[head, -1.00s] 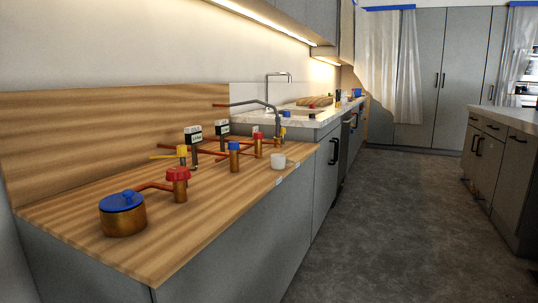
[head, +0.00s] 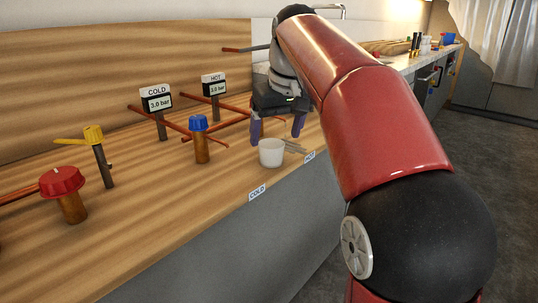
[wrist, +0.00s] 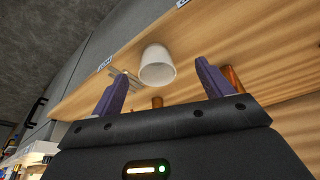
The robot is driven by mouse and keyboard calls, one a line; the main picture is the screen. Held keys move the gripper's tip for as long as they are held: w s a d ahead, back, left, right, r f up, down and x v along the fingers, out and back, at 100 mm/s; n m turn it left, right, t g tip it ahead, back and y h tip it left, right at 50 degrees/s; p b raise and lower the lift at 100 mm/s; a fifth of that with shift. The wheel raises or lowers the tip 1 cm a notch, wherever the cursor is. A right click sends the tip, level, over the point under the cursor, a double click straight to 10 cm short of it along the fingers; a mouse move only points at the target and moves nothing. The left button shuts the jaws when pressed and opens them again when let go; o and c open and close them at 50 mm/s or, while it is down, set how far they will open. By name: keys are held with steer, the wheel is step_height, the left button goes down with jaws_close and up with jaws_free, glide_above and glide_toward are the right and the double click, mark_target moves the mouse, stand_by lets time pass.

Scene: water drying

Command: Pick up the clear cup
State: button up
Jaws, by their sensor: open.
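The cup (head: 272,152) looks whitish and translucent and stands upright near the front edge of the wooden counter. My gripper (head: 276,134) is open, with its two purple fingers just behind and above the cup in the head view. In the wrist view the cup (wrist: 157,65) shows between and beyond the fingertips of my gripper (wrist: 162,75). Nothing is between the fingers at their base, and I see no contact with the cup. My red arm covers part of the counter's right side in the head view.
A blue-capped copper post (head: 200,140), a yellow-handled valve (head: 95,145) and a red-capped post (head: 65,190) stand left of the cup. COLD (head: 157,104) and HOT (head: 214,86) gauges and copper pipes lie behind. A grey metallic piece (head: 293,147) is right beside the cup.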

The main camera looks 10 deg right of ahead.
mark_target(271, 153)
steer(key=shift+w, duration=0.95)
steer(key=x, duration=0.2)
steer(key=b+x, duration=0.1)
steer(key=x, duration=0.4)
steer(key=shift+w+d, duration=0.2)
steer(key=shift+w, duration=0.15)
steer(key=c, duration=1.1)
steer(key=shift+o, duration=0.2)
steer(key=shift+r, duration=0.1)
